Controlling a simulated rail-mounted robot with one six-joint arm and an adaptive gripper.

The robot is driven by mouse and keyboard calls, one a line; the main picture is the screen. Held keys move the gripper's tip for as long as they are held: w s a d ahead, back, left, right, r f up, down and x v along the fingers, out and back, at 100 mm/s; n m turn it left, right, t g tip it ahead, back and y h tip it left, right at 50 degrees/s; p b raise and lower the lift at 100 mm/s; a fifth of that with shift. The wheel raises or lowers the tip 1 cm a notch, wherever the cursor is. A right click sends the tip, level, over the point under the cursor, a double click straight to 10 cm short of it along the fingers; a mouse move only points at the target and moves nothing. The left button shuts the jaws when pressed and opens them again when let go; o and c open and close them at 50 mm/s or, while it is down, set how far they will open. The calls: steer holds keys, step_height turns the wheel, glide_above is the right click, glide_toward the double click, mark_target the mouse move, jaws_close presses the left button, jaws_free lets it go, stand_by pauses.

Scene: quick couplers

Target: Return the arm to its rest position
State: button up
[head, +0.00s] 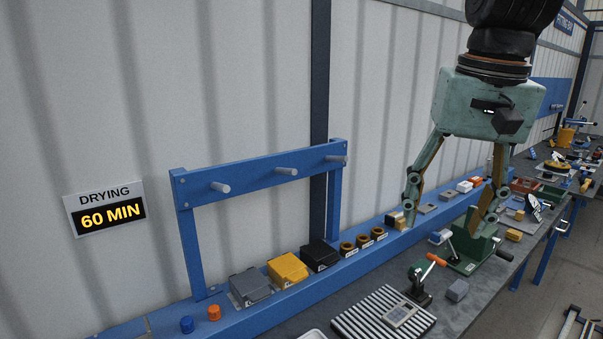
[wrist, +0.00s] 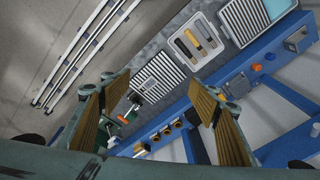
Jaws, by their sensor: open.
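My gripper (head: 449,198) hangs from my arm at the right of the head view, above the workbench. Its two fingers are spread wide apart with nothing between them. In the wrist view my gripper (wrist: 160,83) also shows open, its ribbed pads facing each other over the bench. In the head view, one finger overlaps the blue shelf and the other overlaps the green vise (head: 470,250); I cannot tell how near they are.
A blue peg rack (head: 255,172) stands on the blue shelf. Grey, yellow (head: 287,269) and black boxes sit below it, beside several orange-brown rings (head: 363,241). A slatted grey rack (head: 375,325) and an orange-handled clamp (head: 420,285) are in front. Metal rails (wrist: 85,50) lie on the floor.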

steer(key=s+a+f+n+t+b, duration=0.1)
steer(key=s+f, duration=0.4)
steer(key=s, duration=0.6)
steer(key=s+a+f+n+t+b, duration=0.1)
steer(key=s+a+f+n+b, duration=0.1)
steer(key=s+f, duration=0.4)
steer(key=s+b, duration=0.1)
steer(key=s, duration=0.4)
steer(key=shift+a, duration=0.2)
steer(key=shift+r, duration=0.1)
stand_by(0.4)
